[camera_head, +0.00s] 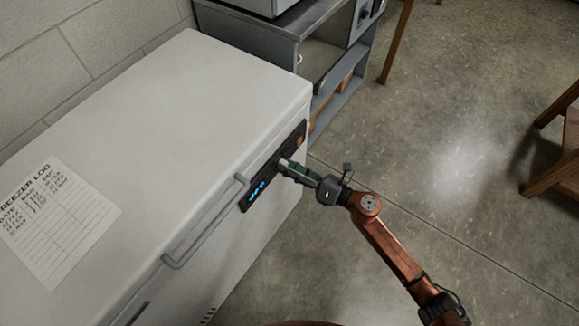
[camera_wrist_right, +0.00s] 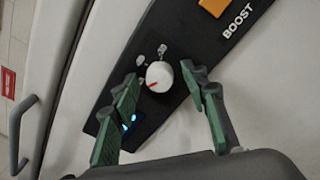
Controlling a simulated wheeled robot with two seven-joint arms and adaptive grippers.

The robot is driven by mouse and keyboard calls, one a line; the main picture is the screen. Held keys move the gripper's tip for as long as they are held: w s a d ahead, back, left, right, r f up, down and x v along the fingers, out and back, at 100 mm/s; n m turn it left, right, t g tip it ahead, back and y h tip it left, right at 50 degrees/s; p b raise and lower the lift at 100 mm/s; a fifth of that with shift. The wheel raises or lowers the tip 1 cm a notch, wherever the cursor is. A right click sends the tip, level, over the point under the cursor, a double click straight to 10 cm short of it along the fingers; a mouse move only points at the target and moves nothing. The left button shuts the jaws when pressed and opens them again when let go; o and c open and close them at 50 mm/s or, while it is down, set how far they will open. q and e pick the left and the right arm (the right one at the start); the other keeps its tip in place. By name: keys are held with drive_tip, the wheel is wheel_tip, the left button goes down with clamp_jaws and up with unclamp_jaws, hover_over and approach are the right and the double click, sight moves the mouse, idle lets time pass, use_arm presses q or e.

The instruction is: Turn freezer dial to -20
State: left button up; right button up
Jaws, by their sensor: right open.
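The white chest freezer (camera_head: 190,110) fills the left of the head view, with a black control panel (camera_head: 293,146) on its front. In the right wrist view the round white dial (camera_wrist_right: 159,76) sits on that panel, its red mark pointing to the lower left. Small labels around the dial are too small to read. My right gripper (camera_head: 285,165) is at the panel. In the wrist view its green fingers (camera_wrist_right: 160,82) are open, one on either side of the dial, with gaps visible. A blue lit display (camera_head: 257,190) is partly hidden by a finger in the wrist view.
An orange BOOST switch (camera_wrist_right: 213,6) is on the panel beyond the dial. The freezer's bar handle (camera_head: 205,225) sticks out near the panel. A paper freezer log (camera_head: 57,215) lies on the lid. A grey cabinet (camera_head: 290,25) stands behind.

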drive_tip(key=shift+c, duration=0.7)
clamp_jaws()
use_arm(q)
drive_tip(key=shift+s+r, duration=0.1)
drive_tip(key=s+a+f+p, duration=0.2)
drive_tip(key=s+f+p, duration=0.1)
drive_tip(key=f, duration=0.7)
drive_tip(key=s+a+f+y+p, duration=0.1)
drive_tip(key=s+a+f+p, duration=0.2)
drive_tip(key=f, duration=0.7)
drive_tip(key=shift+s+g+p, duration=0.3)
drive_tip(key=shift+s+p, duration=0.15)
drive_tip(key=shift+p, duration=0.5)
use_arm(e)
drive_tip(key=shift+f+m+t, duration=0.15)
drive_tip(key=shift+m+t, duration=0.25)
drive_tip(key=shift+m, duration=5.8)
